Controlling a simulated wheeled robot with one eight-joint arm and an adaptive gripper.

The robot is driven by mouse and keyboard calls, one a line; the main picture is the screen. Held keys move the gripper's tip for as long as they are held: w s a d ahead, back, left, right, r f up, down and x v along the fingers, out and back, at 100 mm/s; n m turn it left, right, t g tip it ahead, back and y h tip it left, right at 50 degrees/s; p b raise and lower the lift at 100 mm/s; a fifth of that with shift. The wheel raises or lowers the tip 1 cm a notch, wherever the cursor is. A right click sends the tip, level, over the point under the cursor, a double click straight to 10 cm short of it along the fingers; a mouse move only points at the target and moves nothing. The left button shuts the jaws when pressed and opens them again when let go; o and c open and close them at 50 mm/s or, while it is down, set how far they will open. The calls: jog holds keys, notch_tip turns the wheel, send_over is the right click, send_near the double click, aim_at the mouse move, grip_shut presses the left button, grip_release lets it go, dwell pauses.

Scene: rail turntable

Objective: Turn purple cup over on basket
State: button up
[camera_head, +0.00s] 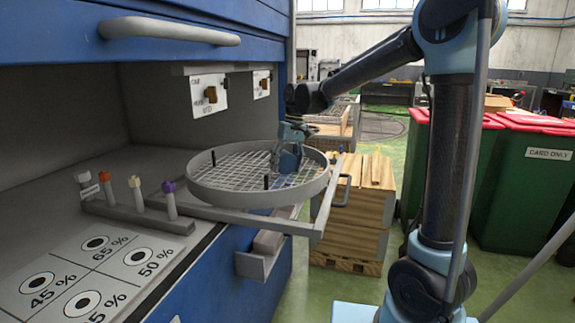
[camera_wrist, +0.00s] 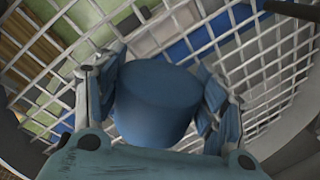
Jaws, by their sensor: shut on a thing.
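My gripper (camera_wrist: 158,100) has its two fingers closed on the sides of a dark blue, cup-shaped thing (camera_wrist: 155,105). In the head view my gripper (camera_head: 290,150) is low inside the round mesh basket (camera_head: 225,198), toward its right side, with the blue cup (camera_head: 288,162) at or just above the mesh. The cup looks blue rather than purple. Whether it touches the mesh, and which end is its mouth, I cannot tell. The basket's white mesh (camera_wrist: 255,65) fills the background of the wrist view.
Two short black posts (camera_head: 266,183) stand at the basket. The basket sits on a grey rail frame (camera_head: 318,225) jutting from the blue cabinet (camera_head: 230,285). A rack (camera_head: 135,213) with colour-topped pegs, one purple (camera_head: 168,188), is at left. Wooden crates (camera_head: 355,205) stand behind.

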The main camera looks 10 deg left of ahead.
jog(key=shift+f, duration=0.45)
dwell(0.6)
jog(key=o, duration=1.3)
jog(key=r, duration=0.4)
jog(key=w+d+r, duration=0.1)
jog(key=r, duration=0.6)
jog(key=shift+w+d+r, duration=0.3)
jog(key=shift+d+r, duration=0.1)
